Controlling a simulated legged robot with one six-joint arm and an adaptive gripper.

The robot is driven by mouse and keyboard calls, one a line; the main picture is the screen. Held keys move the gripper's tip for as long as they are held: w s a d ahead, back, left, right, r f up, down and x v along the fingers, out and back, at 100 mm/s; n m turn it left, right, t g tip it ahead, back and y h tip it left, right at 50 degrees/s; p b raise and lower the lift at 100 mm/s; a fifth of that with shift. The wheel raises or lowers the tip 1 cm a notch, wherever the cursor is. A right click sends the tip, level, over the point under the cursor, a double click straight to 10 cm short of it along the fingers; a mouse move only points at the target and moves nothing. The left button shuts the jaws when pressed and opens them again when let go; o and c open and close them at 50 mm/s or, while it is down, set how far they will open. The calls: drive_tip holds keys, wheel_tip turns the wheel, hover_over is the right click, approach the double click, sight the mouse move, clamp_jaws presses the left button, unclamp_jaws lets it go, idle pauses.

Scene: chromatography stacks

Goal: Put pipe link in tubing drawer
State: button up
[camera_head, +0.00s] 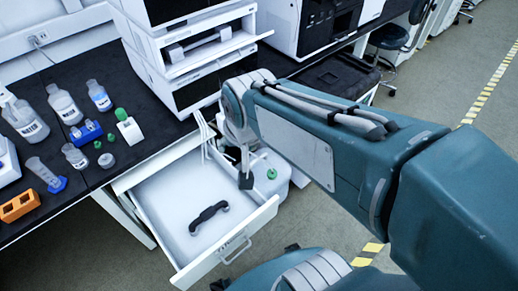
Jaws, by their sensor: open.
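The tubing drawer (160,206) is a white drawer pulled out from under the black bench, its inside facing up to me. A black, curved pipe link (208,216) with thicker ends lies on the drawer floor, towards the front. My gripper (246,181) points down over the drawer's right side, to the right of and behind the pipe link and apart from it. The gripper is open with nothing seen in it. My arm hides part of the gripper and the area behind it.
The bench (95,168) holds several bottles, a blue rack (86,133) and an orange block (19,206). A white instrument stack (200,60) stands behind the drawer. A white container with a green cap (271,174) is beside the drawer's right side.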

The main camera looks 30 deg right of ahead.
drive_tip(key=s+d+r+n+t, duration=0.1)
drive_tip(key=s+d+r+n, duration=0.1)
drive_tip(key=s, duration=0.5)
drive_tip(key=shift+s+r+n, duration=0.15)
drive_tip(key=shift+r+n, duration=0.55)
drive_tip(key=shift+r, duration=0.1)
